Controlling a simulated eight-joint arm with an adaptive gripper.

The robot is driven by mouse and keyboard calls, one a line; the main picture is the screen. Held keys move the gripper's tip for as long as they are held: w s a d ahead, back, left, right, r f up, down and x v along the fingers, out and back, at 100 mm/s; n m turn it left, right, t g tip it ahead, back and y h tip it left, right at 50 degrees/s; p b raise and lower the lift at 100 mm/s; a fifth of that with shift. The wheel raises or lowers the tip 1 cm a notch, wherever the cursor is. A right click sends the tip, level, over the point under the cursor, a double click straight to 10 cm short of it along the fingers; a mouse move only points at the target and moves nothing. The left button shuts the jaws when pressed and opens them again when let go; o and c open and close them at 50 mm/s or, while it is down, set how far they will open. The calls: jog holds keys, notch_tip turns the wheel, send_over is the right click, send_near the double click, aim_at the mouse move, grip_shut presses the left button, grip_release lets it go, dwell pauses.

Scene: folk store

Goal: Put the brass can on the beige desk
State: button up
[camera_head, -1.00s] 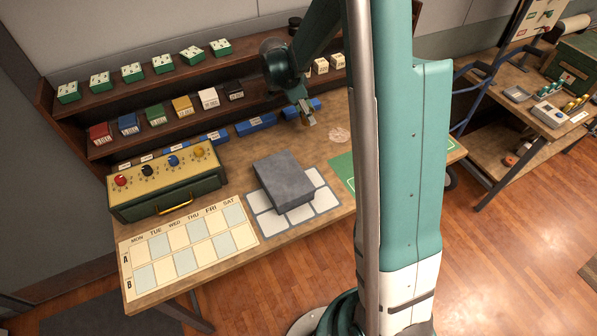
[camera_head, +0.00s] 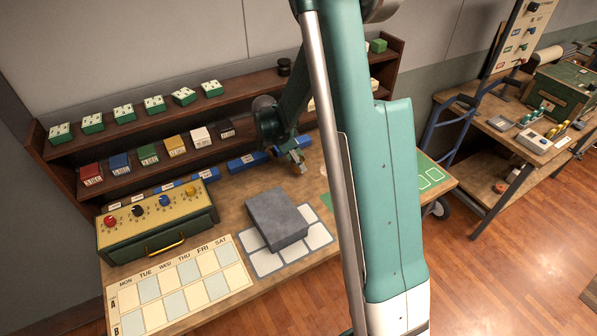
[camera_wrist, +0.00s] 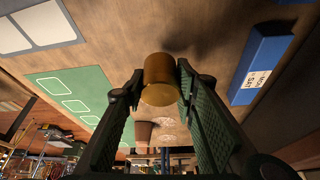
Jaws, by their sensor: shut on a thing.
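My gripper (camera_wrist: 158,78) is shut on the brass can (camera_wrist: 160,72), a short gold-brown cylinder between the two fingers in the wrist view. In the head view my gripper (camera_head: 296,158) hangs over the back part of the tan desk (camera_head: 228,212), in front of the shelf. The can is small and hard to make out there. In the wrist view the bare desk top (camera_wrist: 205,25) lies behind the can, with a dark shadow beside it. I cannot tell whether the can touches the desk.
A grey block (camera_head: 277,218) sits on a pale grid mat at the desk's middle. A control box (camera_head: 155,225) and a calendar board (camera_head: 180,285) lie at left. Blue trays (camera_head: 247,161) line the shelf's foot. A green mat (camera_wrist: 75,95) lies near the can.

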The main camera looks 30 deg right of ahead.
jog(key=shift+f, duration=0.25)
jog(key=shift+f, duration=1.85)
jog(key=shift+f, duration=0.2)
jog(key=o, duration=0.9)
jog(key=shift+o, duration=0.2)
jog(key=shift+r, duration=0.25)
jog(key=v, duration=1.2)
